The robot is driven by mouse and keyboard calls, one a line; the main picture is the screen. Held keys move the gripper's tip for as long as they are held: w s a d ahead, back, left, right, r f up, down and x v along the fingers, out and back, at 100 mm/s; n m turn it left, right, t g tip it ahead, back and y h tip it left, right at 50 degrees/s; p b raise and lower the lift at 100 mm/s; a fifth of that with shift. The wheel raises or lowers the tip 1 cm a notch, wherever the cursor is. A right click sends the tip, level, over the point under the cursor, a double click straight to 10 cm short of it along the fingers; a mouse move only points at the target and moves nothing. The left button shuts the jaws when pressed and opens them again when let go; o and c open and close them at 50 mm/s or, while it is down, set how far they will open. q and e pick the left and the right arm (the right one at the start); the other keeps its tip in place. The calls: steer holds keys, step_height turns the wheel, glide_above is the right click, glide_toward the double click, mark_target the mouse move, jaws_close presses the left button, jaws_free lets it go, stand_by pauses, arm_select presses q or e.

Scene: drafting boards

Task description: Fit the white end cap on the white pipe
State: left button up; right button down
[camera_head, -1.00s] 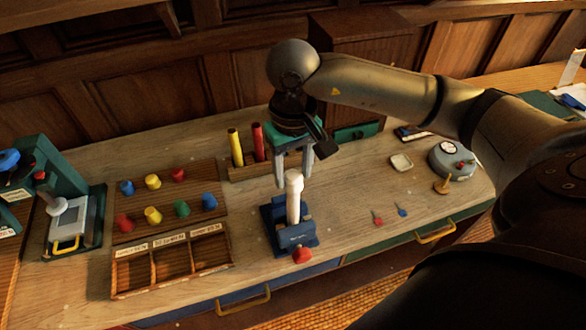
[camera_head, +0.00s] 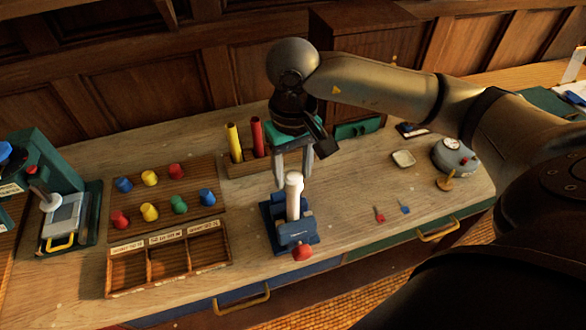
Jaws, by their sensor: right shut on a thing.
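The white pipe (camera_head: 293,208) stands upright in a blue vise (camera_head: 290,230) on the bench. The white end cap (camera_head: 294,179) shows as a slightly wider part at the pipe's upper end. I cannot tell how far it is seated on the pipe. My right gripper (camera_head: 294,181) points down from above, its two grey fingers on either side of the cap, shut on it. The finger contact is hard to make out at this size. My left gripper is not in view.
Red and yellow tubes (camera_head: 234,142) stand in a wooden rack behind the vise. To the left are a board of coloured caps (camera_head: 181,206) and a sorting tray (camera_head: 168,291). A dial gauge (camera_head: 455,156) and a small dish (camera_head: 403,158) lie right.

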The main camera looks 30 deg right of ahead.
steer(key=shift+f, duration=0.15)
steer(key=shift+c, duration=0.8)
jaws_free()
step_height(320, 180, up, 15)
steer(key=shift+r, duration=0.2)
